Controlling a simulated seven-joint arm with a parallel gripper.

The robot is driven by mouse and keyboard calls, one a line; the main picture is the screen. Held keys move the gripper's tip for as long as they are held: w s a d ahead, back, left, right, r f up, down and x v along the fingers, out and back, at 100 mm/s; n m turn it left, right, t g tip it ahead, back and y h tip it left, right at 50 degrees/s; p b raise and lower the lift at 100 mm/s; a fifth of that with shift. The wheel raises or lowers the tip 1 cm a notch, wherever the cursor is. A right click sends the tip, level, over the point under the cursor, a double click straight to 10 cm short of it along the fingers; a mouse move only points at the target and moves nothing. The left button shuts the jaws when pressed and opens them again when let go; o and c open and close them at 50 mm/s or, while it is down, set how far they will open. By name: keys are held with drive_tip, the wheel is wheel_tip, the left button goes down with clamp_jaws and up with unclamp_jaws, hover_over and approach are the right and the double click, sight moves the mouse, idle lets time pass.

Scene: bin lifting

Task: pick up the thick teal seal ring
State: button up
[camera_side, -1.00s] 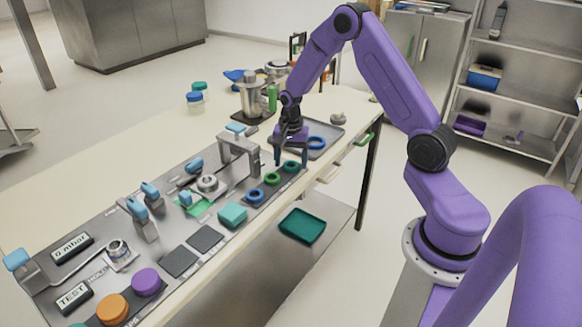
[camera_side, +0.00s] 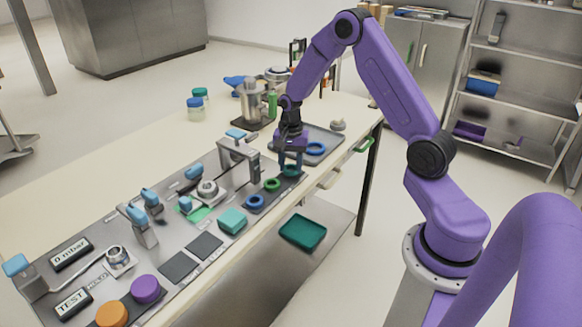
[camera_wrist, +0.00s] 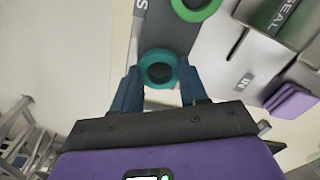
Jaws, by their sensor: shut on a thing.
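The thick teal seal ring (camera_wrist: 158,68) lies between the two fingers of my gripper (camera_wrist: 158,85) in the wrist view, with a finger against each side. In the side view my gripper (camera_side: 290,166) is low over the right end of the grey station plate, shut on the teal ring (camera_side: 290,171), which the fingers partly cover. I cannot tell whether the ring is still touching the plate. A green ring (camera_side: 271,184) lies just to its left, and it also shows at the top of the wrist view (camera_wrist: 194,8). A blue ring (camera_side: 254,201) lies further left.
A metal bridge fixture (camera_side: 238,158) stands close to the left of my gripper. A grey tray (camera_side: 325,134) with a blue ring (camera_side: 315,148) lies behind it. A teal block (camera_side: 232,220) and dark pads sit nearer. A dark green bin (camera_side: 303,231) is on the lower shelf.

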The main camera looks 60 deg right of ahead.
drive_tip(key=s+a+r, duration=0.4)
drive_tip(key=s+r, duration=0.8)
drive_tip(key=s, duration=0.1)
drive_tip(key=w+a, duration=0.5)
drive_tip(key=w, duration=0.3)
drive_tip(key=w+a+f, duration=0.1)
drive_tip(key=w+a, duration=0.5)
drive_tip(key=w, duration=0.3)
drive_tip(key=w+a+f, duration=0.1)
drive_tip(key=w+a, duration=0.5)
drive_tip(key=w, duration=0.2)
drive_tip(key=shift+w+a+f, duration=0.15)
drive_tip(key=shift+w, duration=0.2)
drive_tip(key=shift+w+a+f, duration=0.1)
drive_tip(key=shift+a+f, duration=0.05)
drive_tip(key=shift+f, duration=2.3)
drive_tip(key=shift+f, duration=1)
